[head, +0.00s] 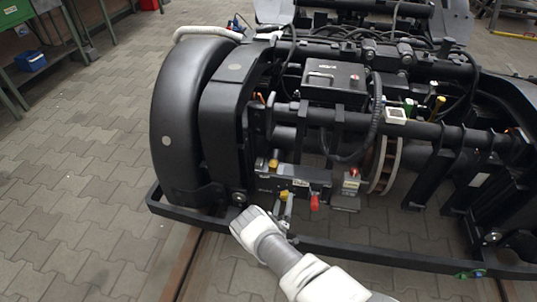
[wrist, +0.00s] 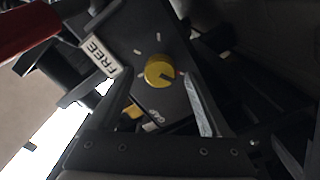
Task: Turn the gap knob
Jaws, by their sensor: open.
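The gap knob (wrist: 160,70) is a round yellow knob with a dark pointer mark, on a dark panel with pale tick marks in the wrist view. A "GAP" label (wrist: 151,126) sits below it. My gripper (wrist: 156,76) is open, with one finger on each side of the knob; I cannot tell whether either finger touches it. In the head view my gripper (head: 285,212) is at the bogie's front side, and yellow parts (head: 284,196) show just above it. I cannot tell which of these is the gap knob.
A "FREE" label (wrist: 100,55) and a red bar (wrist: 25,30) lie left of the knob. In the head view a red handle (head: 314,201) hangs right of my gripper. The black frame rail (head: 375,247) runs below. Paved floor (head: 80,205) is clear at left.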

